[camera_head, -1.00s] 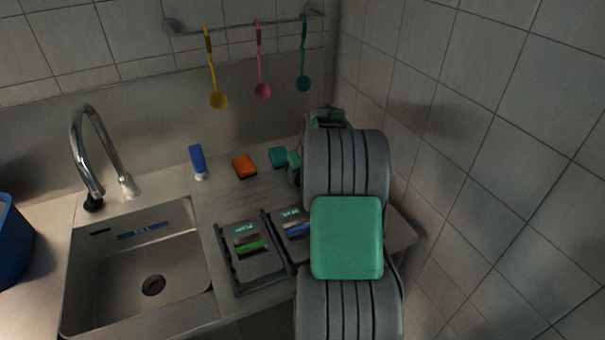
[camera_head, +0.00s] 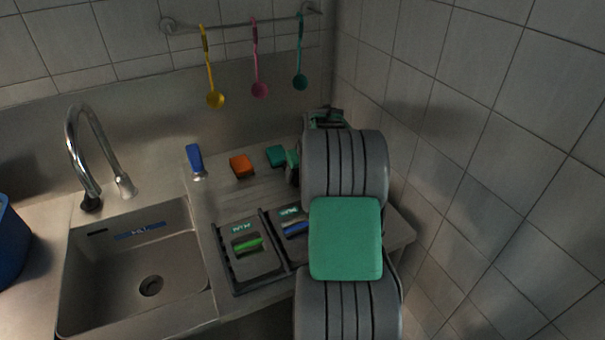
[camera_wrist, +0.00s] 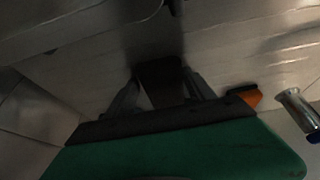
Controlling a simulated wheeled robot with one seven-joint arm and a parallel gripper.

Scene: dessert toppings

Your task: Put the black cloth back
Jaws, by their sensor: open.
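My gripper (camera_wrist: 163,82) is open in the wrist view, its two dark fingers apart. A dark flat patch that looks like the black cloth (camera_wrist: 161,72) shows between and just beyond the fingers. I cannot tell whether the fingers touch it. In the head view my arm hides the fingers and the cloth at the right end of the counter, by the wall.
An orange sponge (camera_head: 241,166), a blue-handled tool (camera_head: 195,159) and a teal block (camera_head: 276,156) stand along the back of the counter. Two dark trays (camera_head: 221,262) sit in front. The sink (camera_head: 110,290) is left. Ladles (camera_head: 260,89) hang above.

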